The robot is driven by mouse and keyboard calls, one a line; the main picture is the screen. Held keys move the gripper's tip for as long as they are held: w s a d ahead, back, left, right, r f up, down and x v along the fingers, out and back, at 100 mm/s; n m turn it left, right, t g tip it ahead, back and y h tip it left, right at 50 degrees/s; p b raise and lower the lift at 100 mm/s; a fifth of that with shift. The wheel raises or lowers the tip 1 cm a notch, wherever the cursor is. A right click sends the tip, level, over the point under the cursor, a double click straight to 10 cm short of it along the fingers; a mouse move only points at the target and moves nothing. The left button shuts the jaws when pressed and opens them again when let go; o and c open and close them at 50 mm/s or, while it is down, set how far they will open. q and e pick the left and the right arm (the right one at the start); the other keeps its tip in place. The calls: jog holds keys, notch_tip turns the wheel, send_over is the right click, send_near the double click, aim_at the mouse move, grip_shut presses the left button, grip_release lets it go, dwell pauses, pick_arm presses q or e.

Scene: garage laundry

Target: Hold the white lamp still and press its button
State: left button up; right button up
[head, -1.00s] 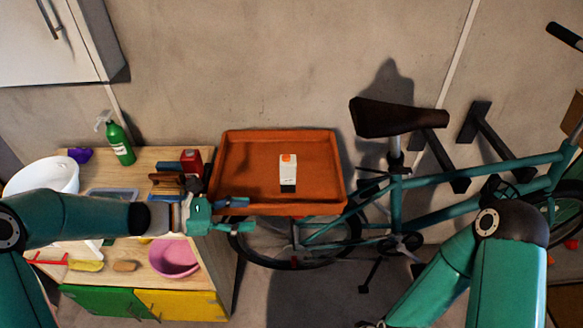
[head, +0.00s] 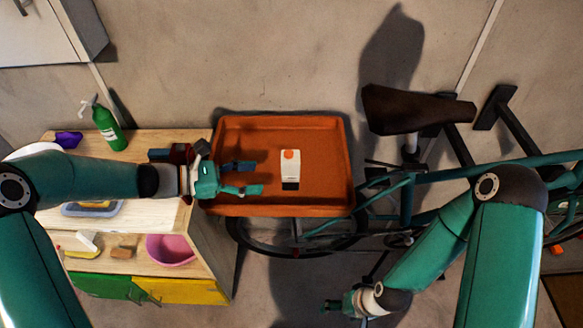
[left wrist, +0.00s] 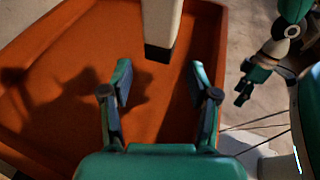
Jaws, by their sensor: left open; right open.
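The white lamp (head: 290,172) stands in the orange tray, with an orange button (head: 289,154) on its top and a black base band. In the left wrist view the lamp (left wrist: 160,22) shows at the top, ahead of the fingers, and its top is cut off. My left gripper (head: 250,178) is open over the left part of the tray, to the left of the lamp and apart from it. It also shows in the left wrist view (left wrist: 160,80) with nothing between its fingers. My right gripper (head: 332,305) is low in front of the tray, open and away from the lamp.
The orange tray (head: 235,137) has raised rims. A bicycle (head: 418,108) stands to its right. The tray around the lamp is clear.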

aim_at(286, 176)
pick_arm(q)
jog(key=b+x, duration=0.2)
jog(key=x, duration=0.5)
jog(key=shift+f+b, duration=0.2)
jog(key=shift+b, duration=0.15)
jog(key=shift+b+x, duration=0.3)
jog(key=shift+x, duration=0.7)
pick_arm(e)
jog(key=shift+f, duration=1.8)
pick_arm(q)
jog(key=shift+r, duration=0.15)
jog(key=c, duration=0.7)
pick_arm(e)
grip_shut()
